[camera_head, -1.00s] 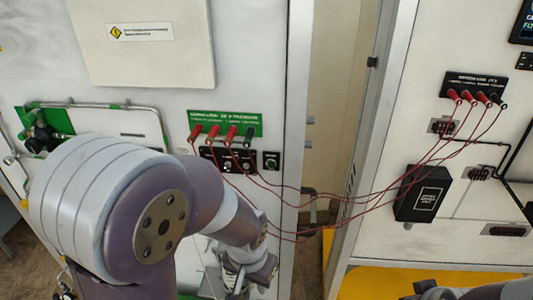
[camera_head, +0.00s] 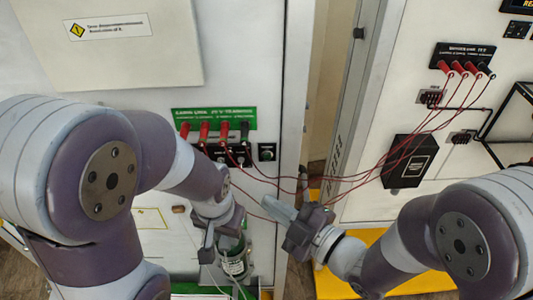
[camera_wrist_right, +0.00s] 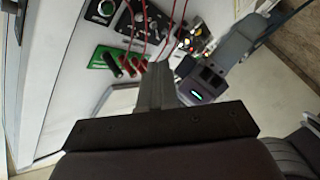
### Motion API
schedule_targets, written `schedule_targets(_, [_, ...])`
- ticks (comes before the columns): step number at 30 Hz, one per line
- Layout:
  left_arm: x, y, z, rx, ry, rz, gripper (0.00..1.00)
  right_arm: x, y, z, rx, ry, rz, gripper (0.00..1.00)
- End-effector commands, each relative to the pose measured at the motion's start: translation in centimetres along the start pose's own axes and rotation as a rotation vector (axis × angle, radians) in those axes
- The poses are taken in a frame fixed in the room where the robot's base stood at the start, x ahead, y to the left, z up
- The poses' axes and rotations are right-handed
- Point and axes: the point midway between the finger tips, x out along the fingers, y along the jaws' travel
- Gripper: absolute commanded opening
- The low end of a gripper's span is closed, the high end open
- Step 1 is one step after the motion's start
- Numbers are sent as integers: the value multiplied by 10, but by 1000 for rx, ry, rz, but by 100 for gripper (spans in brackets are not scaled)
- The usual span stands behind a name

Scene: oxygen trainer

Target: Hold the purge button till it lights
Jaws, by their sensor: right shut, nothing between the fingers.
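A small black plate with a round green button (camera_head: 267,151) sits on the left cabinet, right of a black panel of knobs or buttons (camera_head: 221,155). I cannot read which control is the purge button. A green-ringed control (camera_wrist_right: 105,9) shows at the top of the right wrist view, unlit as far as I can tell. My right gripper (camera_head: 275,205) is shut and empty, below and right of the green button and apart from the panel. It also shows in the right wrist view (camera_wrist_right: 158,70). My left gripper (camera_head: 210,243) hangs below the panel; its fingers are partly hidden.
Red leads plug into red sockets (camera_head: 204,132) under a green label (camera_head: 213,118) and run to the right cabinet's sockets (camera_head: 457,67). They cross near my right gripper. A labelled bottle (camera_head: 234,264) stands by my left gripper. A black box (camera_head: 409,161) is on the right cabinet.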

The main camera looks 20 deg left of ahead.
Motion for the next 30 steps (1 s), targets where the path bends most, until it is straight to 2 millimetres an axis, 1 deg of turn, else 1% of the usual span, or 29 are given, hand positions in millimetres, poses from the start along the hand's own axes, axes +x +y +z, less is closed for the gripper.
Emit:
schedule_targets(5, [-2, 0, 0, 0, 0, 0, 33, 6, 5, 4, 0, -1, 1, 0])
schedule_targets(16, [-9, 0, -1, 0, 0, 0, 33, 41, 31, 30, 1, -3, 1, 0])
schedule_targets(21, [-3, 0, 0, 0, 0, 0, 33, 54, 39, 41, 1, -2, 2, 0])
schedule_targets(25, [-2, 0, 0, 0, 0, 0, 33, 60, 44, 45, 1, -2, 2, 0])
schedule_targets(30, [-2, 0, 0, 0, 0, 0, 33, 61, 45, 46, 2, -3, 0, 0])
